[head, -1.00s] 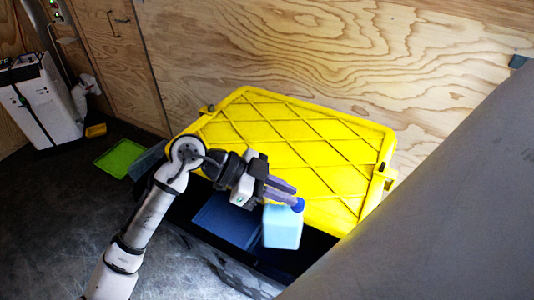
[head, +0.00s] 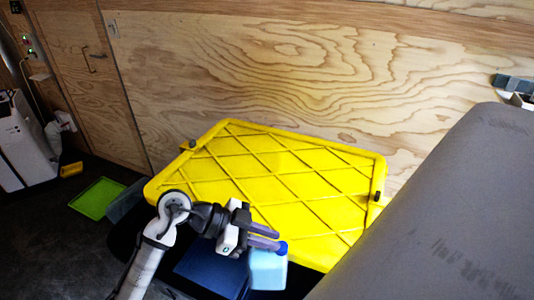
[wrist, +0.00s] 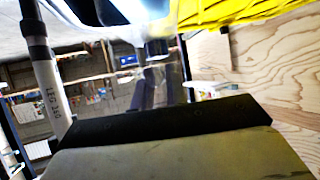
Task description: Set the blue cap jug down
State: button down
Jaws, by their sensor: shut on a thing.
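The jug (head: 268,271) is pale blue with a darker blue cap (head: 281,248). It hangs roughly upright from my gripper (head: 264,237) in the head view. The fingers are shut on the jug at its cap end. The jug appears in front of the yellow lid's near edge, over the dark opening of a bin. Its lower end is near the bottom of the picture, and I cannot tell whether it touches anything. In the wrist view the grip is unclear.
The yellow ribbed lid (head: 270,180) stands tilted against the plywood wall (head: 300,60). A dark blue box (head: 207,272) lies below my gripper. A large grey surface (head: 430,210) blocks the right side. A green tray (head: 98,198) lies on the dark floor at left.

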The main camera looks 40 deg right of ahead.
aim_at(266, 278)
notch_tip(266, 278, down, 19)
jog(key=shift+f, duration=0.1)
dwell(0.4)
jog(key=shift+f, duration=0.6)
jog(key=c, duration=1.4)
grip_release()
jog(key=shift+r, duration=0.35)
jog(key=shift+w+a+r, duration=0.15)
jog(key=shift+r, duration=0.15)
jog(key=b+v, duration=0.3)
jog(key=v, duration=0.8)
jog(key=shift+w+a+r, duration=0.15)
jog(key=shift+a, duration=0.05)
